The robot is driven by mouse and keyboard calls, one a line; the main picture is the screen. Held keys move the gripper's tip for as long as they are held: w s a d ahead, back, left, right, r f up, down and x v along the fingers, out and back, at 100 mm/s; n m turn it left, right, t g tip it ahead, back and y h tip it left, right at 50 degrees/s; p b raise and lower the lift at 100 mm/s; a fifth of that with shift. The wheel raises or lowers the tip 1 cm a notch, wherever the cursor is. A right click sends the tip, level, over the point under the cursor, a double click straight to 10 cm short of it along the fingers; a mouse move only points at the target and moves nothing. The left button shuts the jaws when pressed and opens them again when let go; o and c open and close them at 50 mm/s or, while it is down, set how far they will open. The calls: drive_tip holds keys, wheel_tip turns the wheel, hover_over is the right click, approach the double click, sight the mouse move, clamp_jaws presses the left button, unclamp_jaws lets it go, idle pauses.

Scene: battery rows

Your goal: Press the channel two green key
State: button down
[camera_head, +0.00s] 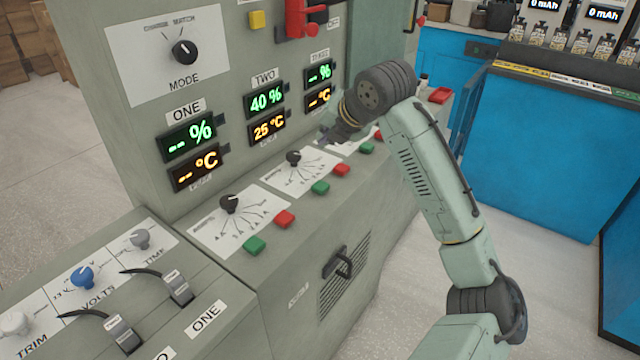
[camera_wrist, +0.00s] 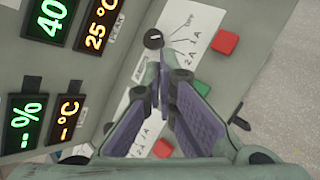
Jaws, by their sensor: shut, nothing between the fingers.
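The channel two green key (camera_head: 320,187) is on the sloping ledge below the display marked TWO, at the lower right of the channel two knob (camera_head: 293,157) and left of a red key (camera_head: 341,170). In the wrist view the green key (camera_wrist: 202,87) shows partly behind the right finger. My gripper (camera_head: 328,138) is shut and empty, above the ledge near the channel two knob. In the wrist view my gripper's fingertips (camera_wrist: 165,62) meet just below the knob (camera_wrist: 153,39); contact cannot be told. The key appears apart from the fingertips.
Channel one's green key (camera_head: 254,246) and red key (camera_head: 285,219) lie to the left. Channel three's green key (camera_head: 367,148) lies to the right. A handle (camera_head: 338,262) sticks out of the cabinet front. A red lever (camera_head: 297,20) stands out above. The floor in front is clear.

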sight(324, 184)
drive_tip(key=shift+f+b, duration=3.15)
drive_tip(key=shift+f, duration=1.25)
drive_tip(key=shift+f, duration=0.1)
drive_tip(key=shift+f+b, duration=0.3)
drive_tip(key=shift+f+b, duration=0.4)
drive_tip(key=shift+f, duration=0.1)
drive_tip(key=shift+r, duration=0.1)
drive_tip(key=shift+r+p, duration=0.6)
drive_tip(key=shift+r, duration=0.2)
drive_tip(key=shift+r+p, duration=1.85)
drive_tip(key=shift+r, duration=0.7)
